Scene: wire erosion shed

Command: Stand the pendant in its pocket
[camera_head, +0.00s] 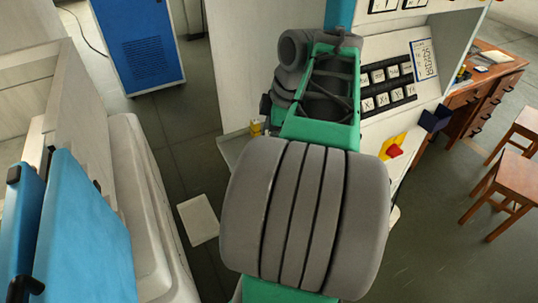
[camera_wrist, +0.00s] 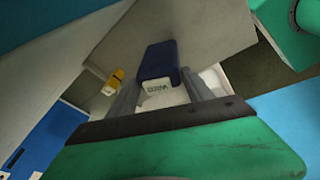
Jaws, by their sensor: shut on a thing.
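The pendant (camera_wrist: 158,60) looks like a block with a dark blue end and a pale face bearing small green characters. In the wrist view it sits between the two fingers of my gripper (camera_wrist: 160,76), which is shut on it. A dark blue box (camera_head: 436,117) is fixed at the right edge of the machine front in the head view; it may be the pocket, but I cannot see into it. My arm hides the gripper and pendant in the head view.
A keyed control panel (camera_head: 388,88) and a red stop button on a yellow plate (camera_head: 394,150) are on the machine behind my arm. A small yellow thing (camera_head: 256,129) is by the ledge. A wooden desk (camera_head: 484,85) and stools (camera_head: 507,190) stand at right.

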